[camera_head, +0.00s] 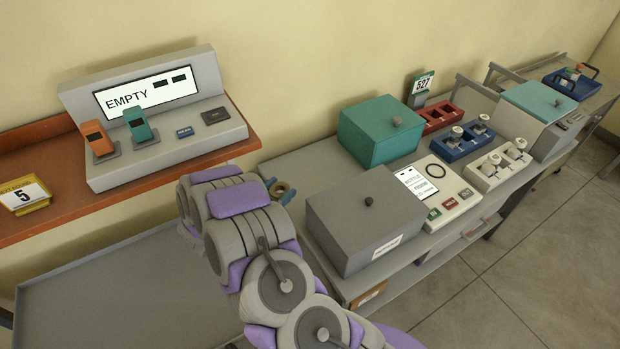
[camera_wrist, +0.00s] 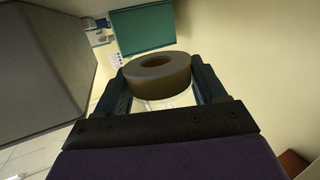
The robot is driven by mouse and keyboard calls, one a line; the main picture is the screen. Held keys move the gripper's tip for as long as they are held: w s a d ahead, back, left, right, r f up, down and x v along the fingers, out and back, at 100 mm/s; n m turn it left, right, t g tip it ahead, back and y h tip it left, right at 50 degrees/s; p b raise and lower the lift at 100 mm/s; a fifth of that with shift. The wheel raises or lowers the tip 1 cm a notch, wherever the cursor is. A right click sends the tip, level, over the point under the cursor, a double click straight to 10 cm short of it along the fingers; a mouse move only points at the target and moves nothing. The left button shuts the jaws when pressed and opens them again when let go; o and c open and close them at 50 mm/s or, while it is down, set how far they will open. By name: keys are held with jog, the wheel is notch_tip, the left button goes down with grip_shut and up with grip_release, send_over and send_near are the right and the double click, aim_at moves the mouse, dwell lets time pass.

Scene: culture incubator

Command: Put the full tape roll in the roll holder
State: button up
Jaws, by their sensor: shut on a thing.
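The tape roll (camera_wrist: 152,88) is a tan-brown ring held between the two dark fingers of my gripper (camera_wrist: 160,80) in the wrist view. Its round hole faces up in that picture. In the head view only part of the tape roll (camera_head: 283,187) shows, just beyond the end of my grey and purple arm, with a bit of my blue gripper (camera_head: 284,198) beside it. The roll is near the left end of the grey bench. I cannot tell which thing in view is the roll holder.
A grey box (camera_head: 340,218) stands close to the right of my gripper, with a teal box (camera_head: 378,135) behind it. A console (camera_head: 215,140) reading "EMPTY" sits on the brown shelf (camera_head: 150,185) at left. Blue (camera_head: 455,150) and white trays stand farther right.

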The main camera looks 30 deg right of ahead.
aim_at(305, 186)
jog(key=w+d+f, duration=0.1)
jog(key=d, duration=0.2)
jog(key=w+d+f+b, duration=0.1)
jog(key=d+f, duration=0.1)
jog(key=w+d+f, duration=0.2)
jog(key=d, duration=0.1)
jog(key=shift+d+b, duration=0.3)
jog(key=shift+b, duration=0.1)
jog(key=d+f, duration=0.1)
jog(key=w+d+f+b, duration=0.1)
jog(key=d, duration=0.1)
jog(key=shift+w+f, duration=0.2)
jog(key=shift+r, duration=0.1)
jog(key=o, duration=1)
jog(key=shift+o, duration=0.2)
